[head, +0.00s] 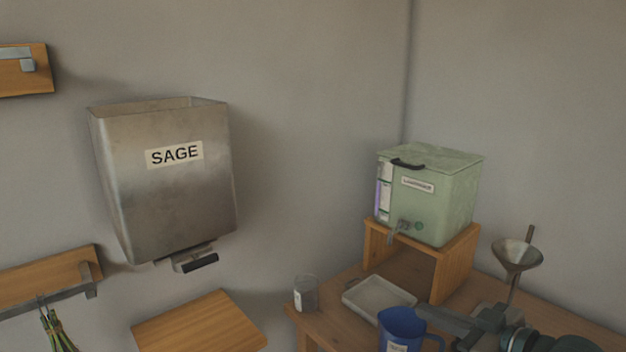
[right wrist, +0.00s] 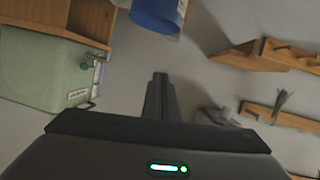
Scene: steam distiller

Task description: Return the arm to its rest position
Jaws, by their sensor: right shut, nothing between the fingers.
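My right gripper (head: 428,312) reaches in from the lower right of the head view, low over the table beside the blue jug. In the right wrist view its two fingers (right wrist: 160,80) are together with nothing between them. The blue jug (head: 401,326) stands at the bottom edge of the head view and is partly cut off; it also shows at the top of the right wrist view (right wrist: 154,14). My left gripper is not in view.
The wooden table (head: 341,326) carries a pale tray (head: 377,293), a glass jar (head: 306,294) and a metal funnel (head: 517,254). A green box with a tap (head: 446,207) sits on a wooden stand (head: 457,262). The SAGE hopper (head: 172,207) hangs on the left wall.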

